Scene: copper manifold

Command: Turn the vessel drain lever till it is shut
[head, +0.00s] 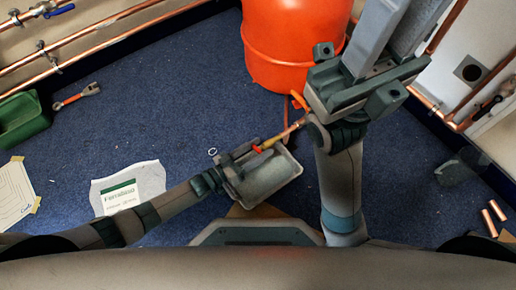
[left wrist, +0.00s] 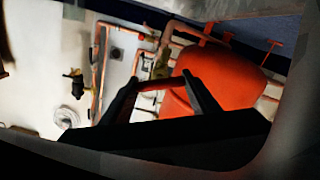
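A brass and copper drain pipe (head: 287,134) runs out below the orange vessel (head: 290,45). A small red lever (head: 258,149) shows at its lower end. My left gripper (head: 243,157) is at this end, close beside the lever. In the left wrist view my left gripper's dark fingers (left wrist: 162,88) stand apart, and a red bar (left wrist: 157,83), likely the lever, spans the gap between them. Contact cannot be told. My right arm rises large in front of the vessel; its dark end block (head: 360,88) is near the camera, and its finger opening is unclear.
A white printed sheet (head: 129,188), an orange-handled wrench (head: 77,97) and a green box (head: 22,119) are on the blue floor to the left. Copper pipes line both walls. Short copper pieces (head: 489,222) lie at right.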

